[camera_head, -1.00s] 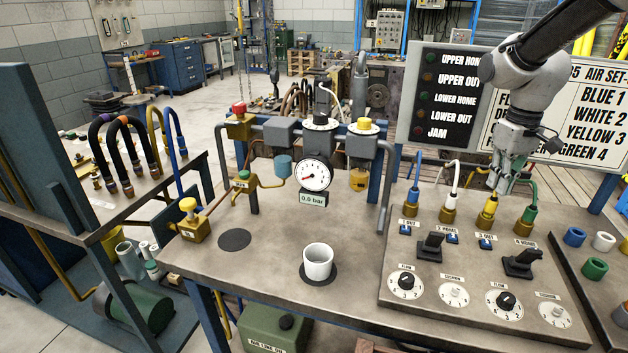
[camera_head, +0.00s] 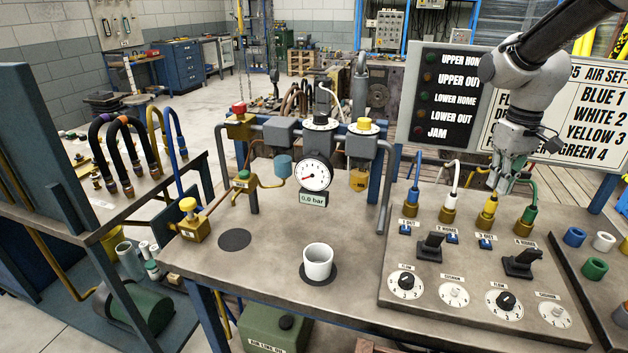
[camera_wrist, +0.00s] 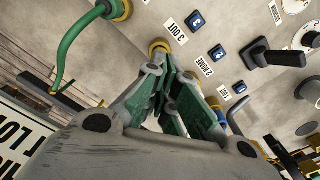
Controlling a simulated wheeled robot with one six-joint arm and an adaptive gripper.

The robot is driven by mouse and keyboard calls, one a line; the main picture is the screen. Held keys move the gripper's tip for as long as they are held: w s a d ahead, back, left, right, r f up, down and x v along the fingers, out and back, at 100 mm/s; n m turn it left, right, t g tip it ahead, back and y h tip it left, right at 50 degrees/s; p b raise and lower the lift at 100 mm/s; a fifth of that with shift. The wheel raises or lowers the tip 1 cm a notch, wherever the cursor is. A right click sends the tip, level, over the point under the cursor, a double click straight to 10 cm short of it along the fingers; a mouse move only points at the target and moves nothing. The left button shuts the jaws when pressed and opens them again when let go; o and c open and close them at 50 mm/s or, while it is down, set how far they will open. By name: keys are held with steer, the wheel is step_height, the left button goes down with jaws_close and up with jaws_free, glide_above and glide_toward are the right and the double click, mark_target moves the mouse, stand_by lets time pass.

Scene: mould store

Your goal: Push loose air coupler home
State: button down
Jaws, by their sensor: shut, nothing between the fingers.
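My gripper (camera_head: 494,187) is shut and empty, pointing down at the top of the yellow air coupler (camera_head: 489,208) on the sloped panel. I cannot tell whether the fingertips touch it. In the wrist view my gripper (camera_wrist: 164,72) hides the yellow coupler's upper part; its brass socket (camera_wrist: 159,46) shows beyond the fingers. The blue coupler (camera_head: 413,196), white coupler (camera_head: 450,204) and green coupler (camera_head: 530,213) stand in the same row in brass sockets. The green one (camera_wrist: 103,8) is at the wrist view's top. How deep each coupler sits is unclear.
Black levers (camera_head: 431,244) and dials (camera_head: 404,284) lie in front of the couplers. Loose coloured rings (camera_head: 594,268) lie at right. A sign board (camera_head: 549,115) stands behind my gripper.

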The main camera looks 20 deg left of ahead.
steer(key=shift+f, duration=1.3)
steer(key=shift+r, duration=3.55)
